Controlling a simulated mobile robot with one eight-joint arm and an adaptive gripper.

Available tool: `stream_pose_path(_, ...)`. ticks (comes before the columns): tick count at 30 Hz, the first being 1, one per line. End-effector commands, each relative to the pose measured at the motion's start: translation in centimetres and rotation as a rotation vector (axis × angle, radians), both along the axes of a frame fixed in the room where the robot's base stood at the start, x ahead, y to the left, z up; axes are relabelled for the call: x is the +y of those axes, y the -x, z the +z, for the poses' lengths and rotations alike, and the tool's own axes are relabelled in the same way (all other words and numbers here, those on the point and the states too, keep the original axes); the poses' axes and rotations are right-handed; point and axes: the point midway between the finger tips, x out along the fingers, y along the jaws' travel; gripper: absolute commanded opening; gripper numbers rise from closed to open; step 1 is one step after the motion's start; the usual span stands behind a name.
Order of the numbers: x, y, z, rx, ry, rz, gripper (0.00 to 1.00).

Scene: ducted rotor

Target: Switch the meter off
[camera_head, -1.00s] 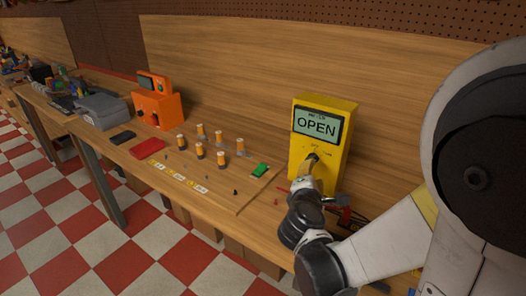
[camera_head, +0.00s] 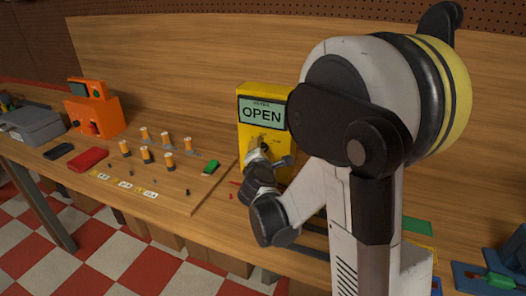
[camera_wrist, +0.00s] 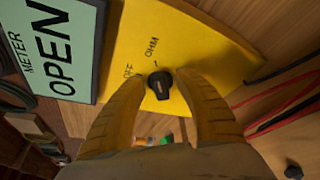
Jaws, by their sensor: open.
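The yellow meter (camera_head: 246,98) stands upright on the bench against the wooden back panel. Its screen (camera_head: 262,112) reads "OPEN", and the screen also shows sideways in the wrist view (camera_wrist: 55,48). The black knob (camera_wrist: 160,85) sits on the meter's yellow face, near the printed words OFF and OHM. Which word the knob points to I cannot tell for sure. My gripper (camera_wrist: 161,79) is open, with one yellow finger on either side of the knob. Whether the fingers touch it is unclear. In the head view my gripper (camera_head: 263,150) hides the meter's lower face.
A wooden board with several orange-and-white cylinders (camera_head: 145,154) and a green piece (camera_head: 210,167) lies left of the meter. An orange device (camera_head: 95,115), a red case (camera_head: 88,159) and a grey box (camera_head: 30,124) stand farther left. Red leads (camera_wrist: 290,105) run beside the meter.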

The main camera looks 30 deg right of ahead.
Motion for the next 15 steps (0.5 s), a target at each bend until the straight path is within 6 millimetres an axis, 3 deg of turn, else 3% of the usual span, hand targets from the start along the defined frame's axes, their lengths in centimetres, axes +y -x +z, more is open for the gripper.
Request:
stream_pose_path(4, 0.02, 0.02, 0.03, 0.000, 0.000, 0.000, 0.40)
stream_pose_path(5, 0.02, 0.03, 0.03, 0.000, 0.000, 0.000, 0.35)
stream_pose_path(8, 0.02, 0.04, 0.02, 0.000, 0.000, 0.000, 0.05)
stream_pose_path(9, 0.02, 0.04, 0.02, 0.000, 0.000, 0.000, 0.00)
stream_pose_path(15, 0.02, 0.04, 0.02, 0.000, 0.000, 0.000, 0.00)
